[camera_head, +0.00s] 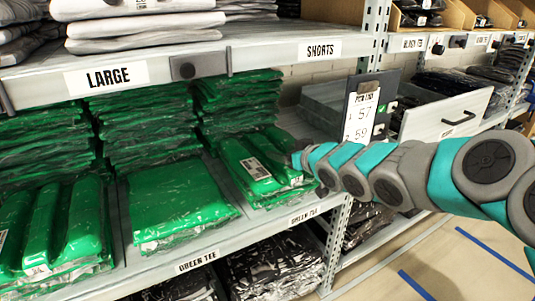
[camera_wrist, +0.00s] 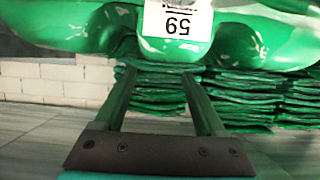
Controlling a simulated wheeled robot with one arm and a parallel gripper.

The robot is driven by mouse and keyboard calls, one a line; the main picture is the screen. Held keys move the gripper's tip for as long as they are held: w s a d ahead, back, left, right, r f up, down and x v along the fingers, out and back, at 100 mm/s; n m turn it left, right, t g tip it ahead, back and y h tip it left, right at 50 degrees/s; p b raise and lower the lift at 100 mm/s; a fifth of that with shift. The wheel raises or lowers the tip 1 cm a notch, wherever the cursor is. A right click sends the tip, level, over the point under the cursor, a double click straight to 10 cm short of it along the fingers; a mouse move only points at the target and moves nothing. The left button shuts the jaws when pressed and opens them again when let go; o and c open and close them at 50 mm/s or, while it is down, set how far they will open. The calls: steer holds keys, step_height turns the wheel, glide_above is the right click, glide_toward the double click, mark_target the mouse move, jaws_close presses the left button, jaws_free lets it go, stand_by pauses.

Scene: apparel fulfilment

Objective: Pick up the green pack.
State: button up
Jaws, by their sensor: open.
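In the head view a green pack with a white label (camera_head: 247,160) lies on top of the short right-hand stack on the shelf. My arm reaches in from the right and its end is beside this pack; the fingers are not clear there. In the wrist view my gripper (camera_wrist: 158,76) is open, its two fingers apart with nothing visibly clamped between them. A shiny green pack with a white label (camera_wrist: 225,35) fills the top of that view, just beyond the fingertips. I cannot tell whether the fingers touch it.
Other green packs lie in a flat stack (camera_head: 175,197) and a ridged stack (camera_head: 60,225) to the left, with taller stacks behind. The upper shelf (camera_head: 225,48) overhangs them. A rack upright (camera_head: 338,230) and a grey drawer (camera_head: 440,117) stand near my arm.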

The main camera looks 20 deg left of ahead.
mark_target(270, 149)
steer(key=x, duration=0.5)
steer(key=shift+s+a+f, duration=0.1)
steer(key=shift+s+a, duration=0.05)
steer(key=shift+w+a+f, duration=0.1)
steer(key=shift+w+a, duration=0.3)
jaws_close()
